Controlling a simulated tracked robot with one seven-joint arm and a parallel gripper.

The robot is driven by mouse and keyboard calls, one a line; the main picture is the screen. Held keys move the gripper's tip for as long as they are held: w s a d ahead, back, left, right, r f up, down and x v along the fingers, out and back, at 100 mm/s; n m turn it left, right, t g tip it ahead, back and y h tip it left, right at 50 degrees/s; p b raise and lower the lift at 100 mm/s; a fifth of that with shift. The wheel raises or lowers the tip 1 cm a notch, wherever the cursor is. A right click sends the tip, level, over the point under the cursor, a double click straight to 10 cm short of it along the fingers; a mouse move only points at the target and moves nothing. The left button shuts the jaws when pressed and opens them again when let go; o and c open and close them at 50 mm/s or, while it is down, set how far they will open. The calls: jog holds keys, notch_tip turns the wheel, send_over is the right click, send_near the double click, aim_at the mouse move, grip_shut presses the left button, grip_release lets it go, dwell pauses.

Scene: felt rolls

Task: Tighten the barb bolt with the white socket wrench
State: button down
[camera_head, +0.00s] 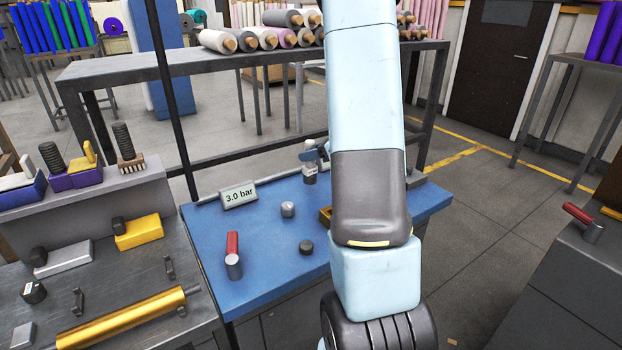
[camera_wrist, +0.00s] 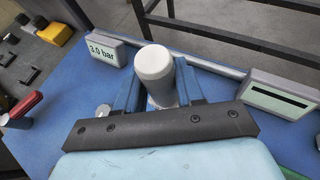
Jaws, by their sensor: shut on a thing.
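My gripper (camera_wrist: 152,88) has its two blue fingers closed around a white, round-ended cylinder, which I take to be the white socket wrench (camera_wrist: 154,64). It stands over the far part of the blue table (camera_head: 205,237). In the head view my gripper (camera_head: 312,153) is small and partly hidden by my arm, with a pale, labelled part (camera_head: 310,175) below the fingers. The lower end of the held thing is hidden in the wrist view. I cannot make out the barb bolt for certain, nor whether the wrench touches it.
A 3.0 bar display (camera_head: 239,196) stands at the table's back left. A short grey cylinder (camera_head: 288,209), a dark knob (camera_head: 306,247) and a red-handled tool (camera_head: 233,256) stand on the blue top. A slotted grey box (camera_wrist: 280,98) is right of my gripper.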

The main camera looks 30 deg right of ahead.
aim_at(311, 141)
jog(key=shift+r, duration=2.45)
jog(key=shift+s, duration=0.1)
